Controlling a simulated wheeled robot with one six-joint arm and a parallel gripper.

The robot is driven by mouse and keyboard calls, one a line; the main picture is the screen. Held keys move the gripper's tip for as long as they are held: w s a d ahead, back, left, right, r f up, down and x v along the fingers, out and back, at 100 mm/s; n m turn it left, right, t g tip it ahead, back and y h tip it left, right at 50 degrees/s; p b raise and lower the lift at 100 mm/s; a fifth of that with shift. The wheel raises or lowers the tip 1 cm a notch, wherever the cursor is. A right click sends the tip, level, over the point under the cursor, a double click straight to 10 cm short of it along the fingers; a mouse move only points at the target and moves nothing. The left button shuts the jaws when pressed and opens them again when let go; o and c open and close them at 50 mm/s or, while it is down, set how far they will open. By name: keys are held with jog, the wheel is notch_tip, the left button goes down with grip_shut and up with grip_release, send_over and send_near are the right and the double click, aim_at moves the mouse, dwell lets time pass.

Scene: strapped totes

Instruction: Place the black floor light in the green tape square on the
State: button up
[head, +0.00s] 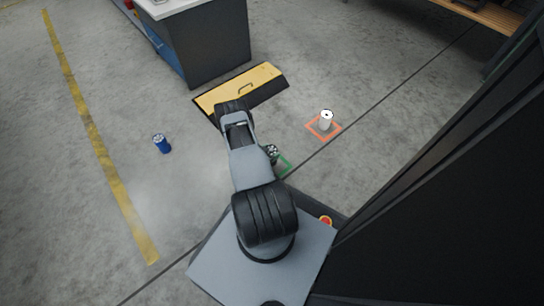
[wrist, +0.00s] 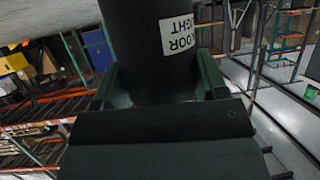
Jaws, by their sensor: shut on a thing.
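The black floor light (wrist: 140,45) is a black cylinder with a white label, held between the fingers of my gripper (wrist: 157,85) in the wrist view. In the head view, the top of the black floor light (head: 271,150) shows just right of my arm, which hides most of it and my gripper. The green tape square (head: 288,165) is on the floor right there, partly hidden by my arm. The light appears over or at its upper left part. I cannot tell whether its base touches the floor.
A white cylinder (head: 326,120) stands in an orange tape square (head: 312,126) to the right. A blue cylinder (head: 161,144) stands on open floor at left. A dark structure (head: 450,210) fills the right.

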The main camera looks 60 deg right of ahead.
jog(key=shift+s+d+f, duration=0.1)
jog(key=shift+d+f, duration=0.1)
jog(key=shift+f, duration=0.05)
jog(key=shift+d+f+b, duration=0.2)
jog(key=shift+f+b, duration=0.8)
jog(key=shift+f, duration=0.65)
jog(key=shift+f, duration=0.1)
jog(key=shift+f, duration=0.1)
jog(key=o, duration=1.3)
